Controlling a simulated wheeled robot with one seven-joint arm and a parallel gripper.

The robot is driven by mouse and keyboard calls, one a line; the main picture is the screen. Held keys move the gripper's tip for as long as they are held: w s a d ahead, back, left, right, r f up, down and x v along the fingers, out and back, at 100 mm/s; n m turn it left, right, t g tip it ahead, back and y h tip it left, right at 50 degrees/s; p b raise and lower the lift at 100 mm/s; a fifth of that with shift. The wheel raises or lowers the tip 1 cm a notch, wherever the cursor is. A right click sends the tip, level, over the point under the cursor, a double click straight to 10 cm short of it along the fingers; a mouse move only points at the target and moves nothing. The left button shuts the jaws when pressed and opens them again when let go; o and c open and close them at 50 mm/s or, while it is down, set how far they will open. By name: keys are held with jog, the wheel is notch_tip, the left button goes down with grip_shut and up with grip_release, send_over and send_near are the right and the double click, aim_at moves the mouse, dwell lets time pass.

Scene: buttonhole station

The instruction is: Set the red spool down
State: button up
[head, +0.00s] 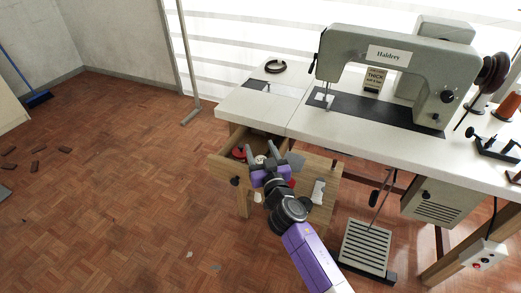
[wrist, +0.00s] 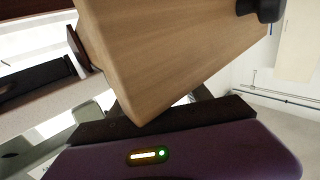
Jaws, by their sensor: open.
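A small red thing (head: 238,153), which looks like the red spool, shows inside the open wooden drawer (head: 229,170). Only part of it is visible. My gripper (head: 273,157) is open over the right part of the drawer, just right of the red thing and apart from it in the picture. A small pale round thing shows by the fingers; I cannot tell what it is. In the wrist view the wooden drawer front (wrist: 180,50) fills the middle, close to my purple gripper body. No spool shows there.
The sewing machine (head: 400,65) stands on the white table (head: 300,120) above and right of the drawer. A black drawer knob (head: 235,181) sticks out.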

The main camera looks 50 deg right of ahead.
jog(key=r+b+v, duration=0.1)
jog(key=v, duration=1.1)
jog(key=shift+b, duration=0.4)
jog(key=s+a+f+n+y, duration=0.2)
jog(key=s+a+y, duration=0.1)
jog(key=s+a, duration=0.3)
jog(key=s+a+f+n+y, duration=0.2)
jog(key=s+a+f+y, duration=0.1)
jog(key=s+a, duration=0.4)
jog(key=s+a+r+n+y, duration=0.1)
jog(key=s+a+r, duration=0.2)
jog(key=s, duration=0.4)
jog(key=s+a+r+n+y, duration=0.1)
jog(key=s+r, duration=0.3)
jog(key=s, duration=0.4)
jog(key=shift+s+a+g+y, duration=0.3)
jog(key=shift+a+y, duration=0.3)
jog(key=shift+a, duration=0.25)
jog(key=shift+r, duration=0.1)
